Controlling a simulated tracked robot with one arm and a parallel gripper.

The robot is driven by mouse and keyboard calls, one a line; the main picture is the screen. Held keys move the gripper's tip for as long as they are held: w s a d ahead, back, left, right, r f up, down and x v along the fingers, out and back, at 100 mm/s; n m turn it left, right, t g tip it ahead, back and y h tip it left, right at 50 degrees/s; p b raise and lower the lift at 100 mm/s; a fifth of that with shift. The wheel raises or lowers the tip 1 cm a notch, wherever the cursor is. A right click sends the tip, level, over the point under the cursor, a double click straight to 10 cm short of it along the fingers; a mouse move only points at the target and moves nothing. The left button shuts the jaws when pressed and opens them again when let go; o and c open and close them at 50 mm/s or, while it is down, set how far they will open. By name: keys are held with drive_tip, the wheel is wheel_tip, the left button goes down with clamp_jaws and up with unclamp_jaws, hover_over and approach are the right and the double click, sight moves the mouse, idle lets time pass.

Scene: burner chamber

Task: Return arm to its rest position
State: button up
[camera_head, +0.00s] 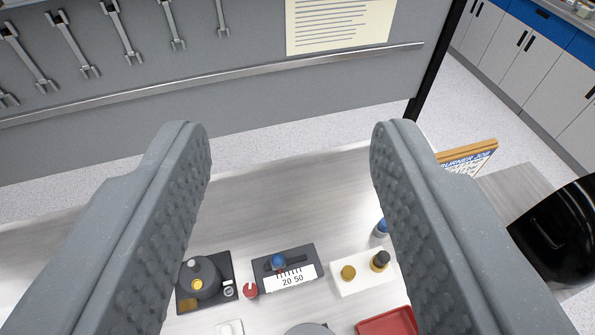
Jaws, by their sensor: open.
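My gripper (290,135) fills the foreground of the head view, with a grey ridged finger on each side. The fingers are wide apart and nothing is between them. The gripper is above a light metal-topped bench (290,200), and the small devices on the bench show below and between the fingers. The rest of my arm is not in view.
On the bench are a dark device with a round knob (203,277), a grey slider gauge (285,268), a white block with two knobs (362,272) and a red tray (388,325). A grey panel with several wrenches (120,32) stands behind. Cabinets (520,50) are at the right.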

drive_tip(key=shift+s+d+r, duration=0.1)
drive_tip(key=shift+s+r, duration=0.05)
drive_tip(key=shift+r, duration=0.1)
wheel_tip(320, 180, down, 6)
drive_tip(key=b, duration=0.6)
idle(0.7)
